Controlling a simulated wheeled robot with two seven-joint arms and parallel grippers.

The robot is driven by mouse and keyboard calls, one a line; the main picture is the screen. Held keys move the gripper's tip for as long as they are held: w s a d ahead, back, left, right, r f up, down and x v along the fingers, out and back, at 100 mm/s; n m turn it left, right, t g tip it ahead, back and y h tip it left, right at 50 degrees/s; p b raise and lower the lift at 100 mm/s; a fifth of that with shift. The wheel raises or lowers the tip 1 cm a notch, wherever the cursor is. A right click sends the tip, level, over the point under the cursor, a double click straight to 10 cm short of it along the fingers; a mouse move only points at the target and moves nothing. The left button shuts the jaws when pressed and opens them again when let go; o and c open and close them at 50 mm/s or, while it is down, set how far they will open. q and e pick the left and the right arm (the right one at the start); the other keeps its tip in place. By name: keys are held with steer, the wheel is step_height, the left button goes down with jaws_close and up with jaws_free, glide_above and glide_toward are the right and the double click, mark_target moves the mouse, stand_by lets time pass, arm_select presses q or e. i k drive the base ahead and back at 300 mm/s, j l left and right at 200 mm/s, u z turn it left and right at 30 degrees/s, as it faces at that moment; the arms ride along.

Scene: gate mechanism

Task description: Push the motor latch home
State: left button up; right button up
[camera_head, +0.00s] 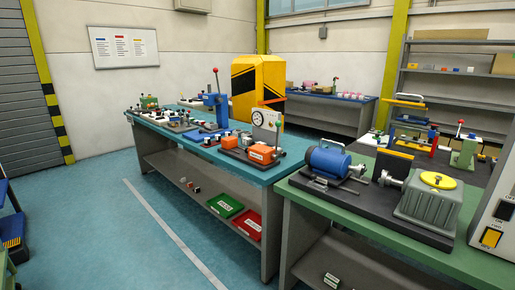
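A blue motor (328,159) sits on a dark base plate on the green-topped bench (350,217) at the right. A grey shaft coupling (358,171) is at its right end. A dark upright plate with an orange top edge (393,164) stands behind the gap to a grey gearbox (430,202) with a yellow round cap. A small light part (318,182) is at the motor's front foot. I cannot tell which part is the motor latch or how it stands. Neither of my grippers is in view.
A blue-topped bench (255,177) with several fixtures stands left of the green bench. Green (225,205) and red (247,224) trays are on its lower shelf. A grey cabinet (494,215) is at the right edge. Blue floor at the left is mostly open.

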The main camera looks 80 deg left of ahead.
mark_target(313, 176)
steer(key=u, duration=1.95)
